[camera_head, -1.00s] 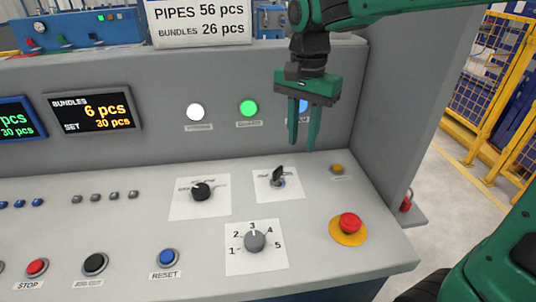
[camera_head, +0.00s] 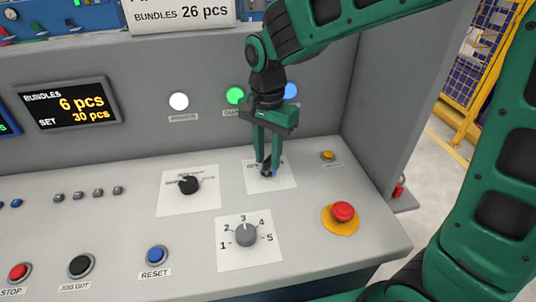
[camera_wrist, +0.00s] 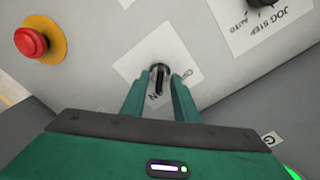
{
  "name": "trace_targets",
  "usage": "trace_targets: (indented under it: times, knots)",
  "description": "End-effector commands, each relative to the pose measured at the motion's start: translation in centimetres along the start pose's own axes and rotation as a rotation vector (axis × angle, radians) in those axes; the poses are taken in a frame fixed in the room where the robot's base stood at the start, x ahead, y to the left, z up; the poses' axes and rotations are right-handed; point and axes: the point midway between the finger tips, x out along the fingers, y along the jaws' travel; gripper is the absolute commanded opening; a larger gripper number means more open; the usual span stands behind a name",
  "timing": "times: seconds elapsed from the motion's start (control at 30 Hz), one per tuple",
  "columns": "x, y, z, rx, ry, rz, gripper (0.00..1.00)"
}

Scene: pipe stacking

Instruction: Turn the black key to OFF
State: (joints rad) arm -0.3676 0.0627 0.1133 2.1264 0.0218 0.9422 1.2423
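The black key (camera_head: 267,171) sits in its switch on a white label plate (camera_head: 286,180) on the sloped console, partly hidden by my fingers in the head view. My gripper (camera_head: 268,163) points down at it, with its two green fingers on either side. In the wrist view the key (camera_wrist: 158,79) shows between the fingertips of my gripper (camera_wrist: 160,83), with a small gap to each finger. My gripper is open. The plate's lettering is partly covered; "ON" shows near the fingers in the wrist view.
A black selector knob (camera_head: 189,185) is left of the key. A grey numbered dial (camera_head: 246,235) is in front. A red emergency button (camera_head: 343,212) on a yellow base stands to the right, and a small yellow button (camera_head: 328,155) behind it. The upright panel with lamps rises behind.

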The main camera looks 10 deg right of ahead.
Motion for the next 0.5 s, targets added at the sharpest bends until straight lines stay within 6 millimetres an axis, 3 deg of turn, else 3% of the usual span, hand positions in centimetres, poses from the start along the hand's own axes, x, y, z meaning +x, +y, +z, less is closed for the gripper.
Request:
trace_targets:
  times: [0.3,0.33,0.43,0.5]
  knots:
    - [0.3,0.0,-0.02,0.0,0.0,-0.001,0.27]
    - [0.3,0.0,-0.02,0.0,0.0,-0.001,0.25]
    - [0.29,0.0,-0.03,0.0,0.001,-0.001,0.01]
    - [0.28,-0.01,-0.03,0.0,0.001,-0.001,0.0]
